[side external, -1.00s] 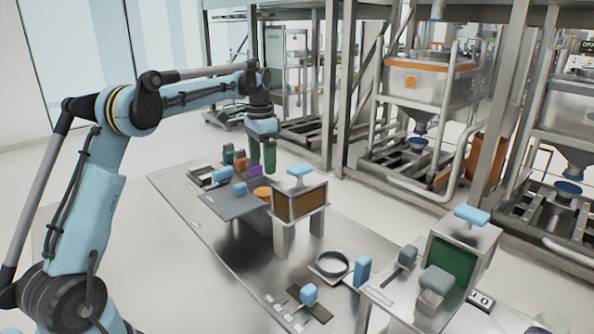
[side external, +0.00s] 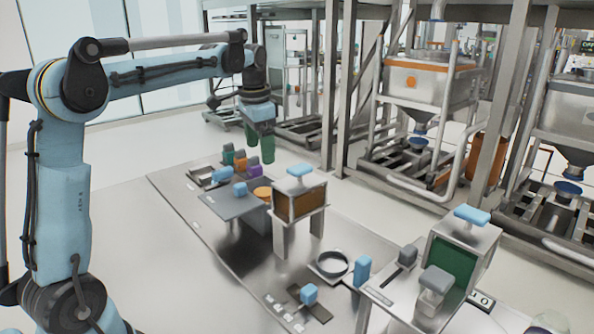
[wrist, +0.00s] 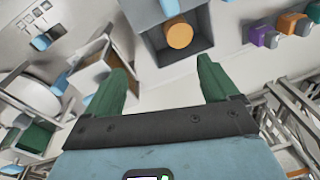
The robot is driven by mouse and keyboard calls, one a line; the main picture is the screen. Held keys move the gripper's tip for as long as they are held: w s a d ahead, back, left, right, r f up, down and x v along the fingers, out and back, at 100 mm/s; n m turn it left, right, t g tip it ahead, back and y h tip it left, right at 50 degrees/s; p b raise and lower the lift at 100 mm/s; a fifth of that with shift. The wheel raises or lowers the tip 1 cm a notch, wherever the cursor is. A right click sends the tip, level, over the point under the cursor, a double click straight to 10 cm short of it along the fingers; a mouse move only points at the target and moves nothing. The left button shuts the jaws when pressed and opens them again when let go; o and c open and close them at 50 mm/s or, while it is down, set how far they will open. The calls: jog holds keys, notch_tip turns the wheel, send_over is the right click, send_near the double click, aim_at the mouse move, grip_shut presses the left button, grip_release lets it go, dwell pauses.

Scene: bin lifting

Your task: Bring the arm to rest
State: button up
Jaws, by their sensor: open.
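My gripper (side external: 260,150) is open, with two green fingers pointing down. It hangs in the air above the far end of the metal table (side external: 215,240) and holds nothing. In the wrist view my gripper (wrist: 160,85) shows its two fingers spread wide with nothing between them. My arm is raised, with its forearm nearly level.
Small purple (side external: 255,171), orange (side external: 241,164) and green (side external: 228,154) blocks stand beneath the gripper. A grey platform with a blue block (side external: 240,189) and an orange disc (side external: 263,192) is nearby. A box with a blue handle (side external: 300,170) stands right. Steel frames (side external: 330,80) rise behind.

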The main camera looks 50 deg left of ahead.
jog(key=s+d+f+n+t, duration=0.1)
jog(key=s+d+f+t, duration=0.2)
jog(key=s+d, duration=0.3)
jog(key=s+d+f+n+t, duration=0.1)
jog(key=s+d+f+t, duration=0.1)
jog(key=s+d+f, duration=0.2)
jog(key=s+d, duration=0.3)
jog(key=d, duration=0.4)
jog(key=shift+f+t+h, duration=0.25)
jog(key=shift+t+h, duration=0.05)
jog(key=shift+t, duration=0.1)
jog(key=shift+o, duration=0.6)
jog(key=shift+s+d+f+n, duration=0.2)
jog(key=shift+f+n, duration=0.05)
jog(key=shift+n, duration=0.05)
jog(key=shift+o, duration=0.5)
jog(key=shift+r, duration=0.1)
jog(key=w+a+r+n+g, duration=0.35)
jog(key=a+r+n, duration=0.35)
jog(key=a+n, duration=0.3)
jog(key=w+a+r+n+g, duration=0.35)
jog(key=a+r+n, duration=0.4)
jog(key=a, duration=0.45)
notch_tip(320, 180, down, 10)
jog(key=shift+w+a+f, duration=0.15)
jog(key=shift+a+f, duration=0.05)
jog(key=shift+n, duration=0.25)
